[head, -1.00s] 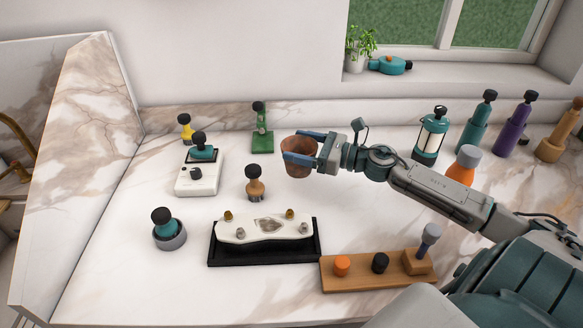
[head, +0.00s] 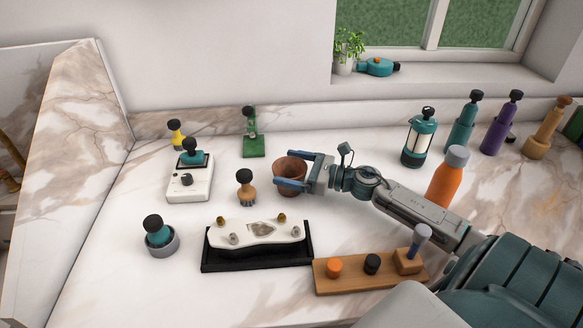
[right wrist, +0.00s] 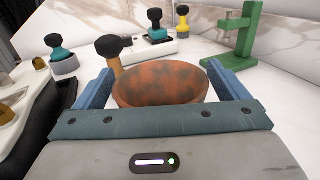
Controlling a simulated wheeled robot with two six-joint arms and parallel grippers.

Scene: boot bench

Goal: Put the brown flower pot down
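The brown flower pot (head: 291,171) is upright between the two blue fingers of my right gripper (head: 282,168), at the middle of the counter in the head view. In the right wrist view the pot (right wrist: 160,87) sits between the fingers, which reach its opposite sides and look shut on it. Its base is low, at or just above the marble; I cannot tell whether it touches. My left gripper is not in view.
A black tray (head: 258,259) lies in front. An orange bottle (head: 446,182) stands beside my right arm.

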